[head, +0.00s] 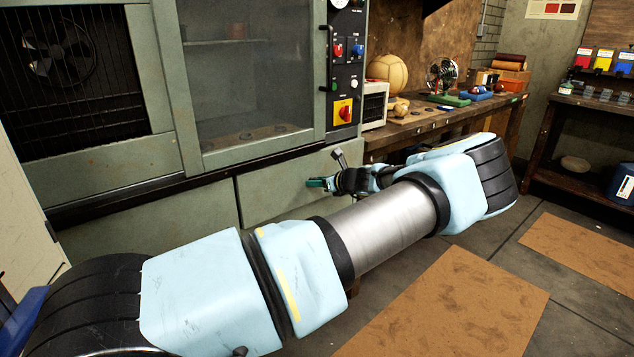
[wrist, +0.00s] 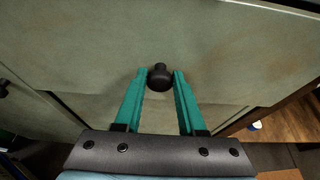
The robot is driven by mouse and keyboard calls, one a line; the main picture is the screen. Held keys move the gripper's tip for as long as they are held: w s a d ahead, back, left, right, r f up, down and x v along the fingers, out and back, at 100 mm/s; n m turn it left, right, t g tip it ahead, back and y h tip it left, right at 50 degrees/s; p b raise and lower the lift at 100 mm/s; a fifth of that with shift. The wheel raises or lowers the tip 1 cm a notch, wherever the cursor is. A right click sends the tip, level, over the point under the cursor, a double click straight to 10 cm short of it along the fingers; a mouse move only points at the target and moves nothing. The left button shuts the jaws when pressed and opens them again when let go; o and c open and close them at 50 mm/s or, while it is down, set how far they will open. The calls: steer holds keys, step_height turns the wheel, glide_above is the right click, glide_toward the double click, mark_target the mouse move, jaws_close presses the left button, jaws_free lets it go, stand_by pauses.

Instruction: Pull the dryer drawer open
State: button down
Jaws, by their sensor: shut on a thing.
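The dryer (head: 200,150) is a grey-green cabinet with a glass door. Its drawer front (head: 265,190) is the low panel at the right and looks about flush with the panel beside it. The drawer front (wrist: 215,50) fills much of the wrist view. A round black knob (wrist: 160,78) stands out from it, between the fingertips of my gripper (wrist: 159,74). The two green fingers are closed on the knob from both sides. In the head view my gripper (head: 318,183) is at the drawer front; my arm hides part of the drawer, and the knob cannot be made out.
A wooden workbench (head: 440,120) with a leather ball (head: 387,70) and tools stands right of the dryer. A dark shelf (head: 580,135) is at the far right. Brown mats (head: 455,305) lie on the floor, which is open in front.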

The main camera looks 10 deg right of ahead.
steer(key=s+d+p, duration=0.1)
steer(key=s+d, duration=0.3)
steer(key=s, duration=0.4)
steer(key=s+d+p, duration=0.1)
steer(key=s+d, duration=0.3)
steer(key=s, duration=0.5)
steer(key=s+d+p, duration=0.2)
steer(key=s+d, duration=0.2)
steer(key=s, duration=0.5)
steer(key=shift+s+d, duration=0.2)
steer(key=shift+d, duration=0.1)
steer(key=c, duration=0.5)
jaws_free()
steer(key=b+v, duration=0.2)
steer(key=v, duration=0.8)
steer(key=shift+s+r, duration=0.2)
steer(key=shift+s, duration=0.1)
steer(key=shift+d, duration=0.15)
